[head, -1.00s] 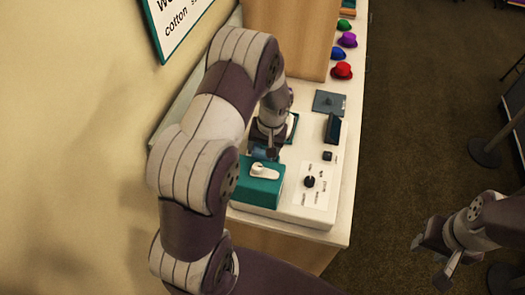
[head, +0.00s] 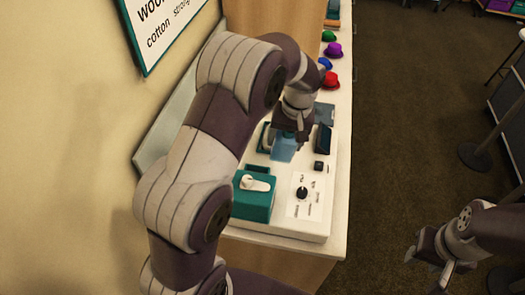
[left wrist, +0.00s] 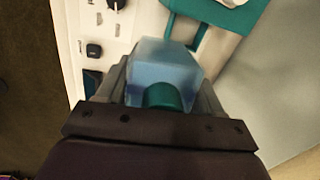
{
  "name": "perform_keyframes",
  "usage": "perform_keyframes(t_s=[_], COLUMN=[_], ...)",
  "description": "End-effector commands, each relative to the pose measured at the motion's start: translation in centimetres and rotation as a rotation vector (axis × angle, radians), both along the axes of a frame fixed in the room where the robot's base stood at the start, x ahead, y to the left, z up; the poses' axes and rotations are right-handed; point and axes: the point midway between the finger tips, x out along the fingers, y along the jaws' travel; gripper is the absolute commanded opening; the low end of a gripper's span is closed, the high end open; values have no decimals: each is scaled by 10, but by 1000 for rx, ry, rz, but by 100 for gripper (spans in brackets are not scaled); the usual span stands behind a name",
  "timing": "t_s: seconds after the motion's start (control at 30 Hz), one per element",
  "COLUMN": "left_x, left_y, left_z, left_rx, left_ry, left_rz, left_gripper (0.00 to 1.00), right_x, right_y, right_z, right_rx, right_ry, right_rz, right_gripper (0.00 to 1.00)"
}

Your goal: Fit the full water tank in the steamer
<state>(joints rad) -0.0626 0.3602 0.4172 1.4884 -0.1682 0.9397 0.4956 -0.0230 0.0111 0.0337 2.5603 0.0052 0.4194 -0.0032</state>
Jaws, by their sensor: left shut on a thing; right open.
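The water tank (head: 284,148) is a translucent blue block with a teal cap. My left gripper (head: 291,127) is shut on it and holds it over the steamer. In the left wrist view the tank (left wrist: 165,62) sits between the fingers, cap toward the gripper. The steamer (head: 312,225) has a white base and a teal housing (head: 252,206) with a white lever. A teal-edged opening (left wrist: 186,30) lies beside the tank in the left wrist view; the tank appears outside it. The water level cannot be told. My right gripper (head: 430,256) is open and empty, off the counter at the right.
The steamer carries a dial (head: 301,193), a black button (head: 319,166) and a dark upright block (head: 324,139). Small coloured hats, including a red one (head: 331,80), line the counter behind. A wooden panel (head: 270,18) stands at the back. The wall is close on the left.

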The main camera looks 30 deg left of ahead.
Motion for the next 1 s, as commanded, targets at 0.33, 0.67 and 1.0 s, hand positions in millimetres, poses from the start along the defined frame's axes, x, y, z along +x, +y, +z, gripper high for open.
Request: perform_keyframes(t_s=[0.33,0.67,1.0], left_x=[-2,-35,-35], left_y=[20,73,72], left_z=[13,-24,-61], left_rx=[-76,-181,-180], left_ry=[59,87,87], left_rz=[-31,-82,-83], left_gripper=[21,21,21], right_x=[0,0,0], right_y=[0,0,0], right_z=[66,87,55], right_rx=[0,0,0], right_ry=[-2,-1,-1], right_rz=[0,0,0], right_gripper=[43,43,43])
